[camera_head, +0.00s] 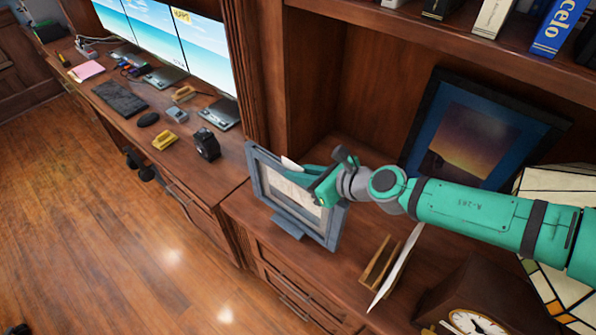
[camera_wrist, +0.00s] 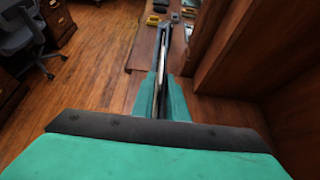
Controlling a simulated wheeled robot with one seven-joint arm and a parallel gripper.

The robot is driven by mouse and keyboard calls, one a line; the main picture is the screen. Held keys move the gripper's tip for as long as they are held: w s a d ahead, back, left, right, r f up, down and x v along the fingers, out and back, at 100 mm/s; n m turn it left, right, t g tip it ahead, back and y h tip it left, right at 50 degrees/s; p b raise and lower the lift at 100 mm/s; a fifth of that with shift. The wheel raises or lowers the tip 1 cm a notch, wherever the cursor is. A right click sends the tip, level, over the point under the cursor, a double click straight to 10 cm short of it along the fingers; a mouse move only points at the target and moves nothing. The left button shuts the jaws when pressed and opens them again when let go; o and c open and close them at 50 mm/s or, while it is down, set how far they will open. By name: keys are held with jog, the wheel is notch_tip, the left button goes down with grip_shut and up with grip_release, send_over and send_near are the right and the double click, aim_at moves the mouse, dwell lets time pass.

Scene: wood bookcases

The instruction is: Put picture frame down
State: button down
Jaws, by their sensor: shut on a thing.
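A grey-blue picture frame (camera_head: 262,190) with a pale sheet inside stands near upright at the front left of the wooden cabinet top (camera_head: 345,262). My gripper (camera_head: 308,182) comes from the right and is shut on the frame, partly covering its upper part. I cannot tell if the frame's foot touches the wood. In the wrist view the frame (camera_wrist: 161,62) shows edge-on as a thin upright strip between the fingers of my gripper (camera_wrist: 160,98).
A dark framed sunset picture (camera_head: 470,140) leans at the back. A letter holder (camera_head: 380,262), a clock (camera_head: 475,322) and a stained-glass lamp (camera_head: 545,185) stand right. A wooden upright (camera_head: 262,75) and a desk (camera_head: 165,130) with monitors lie left. Books fill the upper shelf.

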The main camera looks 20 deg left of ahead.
jog(key=shift+f, duration=1.3)
jog(key=c, duration=2.2)
grip_release()
jog(key=shift+f, duration=0.15)
jog(key=o, duration=0.5)
jog(key=shift+s+d, duration=0.1)
jog(key=shift+c, duration=0.2)
jog(key=shift+s+d+r, duration=0.1)
jog(key=shift+d+r, duration=0.05)
jog(key=shift+r, duration=0.15)
jog(key=v, duration=1.1)
jog(key=shift+s+d+r, duration=0.1)
jog(key=shift+d, duration=0.15)
